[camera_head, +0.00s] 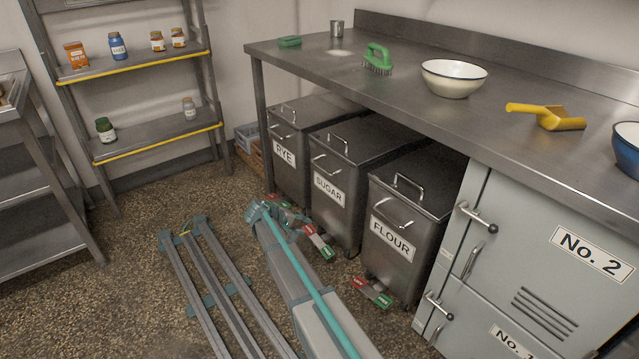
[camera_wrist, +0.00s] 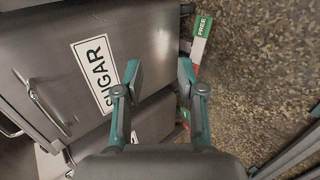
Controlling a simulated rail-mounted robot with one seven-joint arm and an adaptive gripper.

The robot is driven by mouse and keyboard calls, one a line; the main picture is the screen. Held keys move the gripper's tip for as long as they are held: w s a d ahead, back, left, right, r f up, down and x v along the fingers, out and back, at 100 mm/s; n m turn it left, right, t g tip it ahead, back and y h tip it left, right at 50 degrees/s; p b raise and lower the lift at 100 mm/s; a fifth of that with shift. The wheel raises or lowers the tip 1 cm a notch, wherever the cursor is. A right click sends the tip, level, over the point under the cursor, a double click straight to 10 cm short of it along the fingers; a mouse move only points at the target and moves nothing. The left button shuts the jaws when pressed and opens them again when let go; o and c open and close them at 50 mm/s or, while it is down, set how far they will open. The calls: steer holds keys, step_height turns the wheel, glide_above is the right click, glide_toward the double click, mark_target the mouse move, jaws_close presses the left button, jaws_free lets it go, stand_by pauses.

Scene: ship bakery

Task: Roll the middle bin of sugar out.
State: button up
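The SUGAR bin (camera_head: 333,197) is the middle of three grey lidded bins under the steel table, with a front handle (camera_head: 319,169). It stands in line with its neighbours. In the wrist view, the bin (camera_wrist: 155,30) fills the upper left, its front handle (camera_wrist: 48,108) left of my fingers. Its red, white and green floor-level pedal (camera_head: 319,242) shows low at its front; the green end reads FREE in the wrist view (camera_wrist: 203,27). My gripper (camera_wrist: 160,70) is open and empty, low before the bin, the pedal just beyond the right fingertip. I cannot tell if they touch.
The RYE bin (camera_head: 283,160) stands left and the FLOUR bin (camera_head: 398,235) right, each with a similar pedal. Oven doors (camera_head: 545,265) with handles are at the right. A shelf rack (camera_head: 150,140) stands back left. Speckled floor (camera_head: 130,270) is open in front.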

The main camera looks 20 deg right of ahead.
steer(key=w+d+r+t+h+b, duration=0.1)
steer(key=w+d+r+h, duration=0.1)
steer(key=w+r, duration=0.45)
steer(key=t+h, duration=0.1)
steer(key=h, duration=0.3)
glide_toward(319, 168)
steer(key=b+x, duration=0.2)
steer(key=x, duration=0.8)
steer(key=shift+w+d+f, duration=0.1)
steer(key=shift+d, duration=0.25)
jaws_close()
